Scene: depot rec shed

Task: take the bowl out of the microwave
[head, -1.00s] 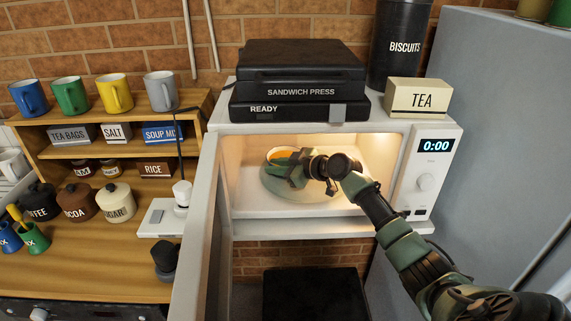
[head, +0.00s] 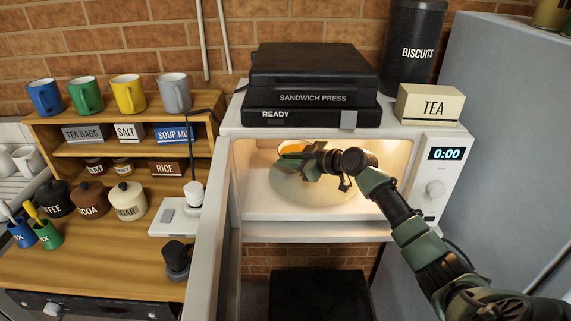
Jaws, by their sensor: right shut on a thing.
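The white microwave (head: 428,218) stands open, its door (head: 206,240) swung out to the left and its inside lit. My right gripper (head: 300,160) reaches in from the right and is shut on the bowl (head: 282,153). The bowl shows only as a pale rim with orange food (head: 293,148), at the back left of the cavity; the gripper hides most of it. The bowl appears held above the glass turntable (head: 312,190). The contact of fingers and rim is hard to see. My left gripper is not in view.
A sandwich press (head: 312,85), a TEA box (head: 428,104) and a BISCUITS tin (head: 415,50) stand on top of the microwave. The wooden shelf unit (head: 110,265) with mugs and jars is at left. A grey cabinet (head: 510,130) stands close on the right.

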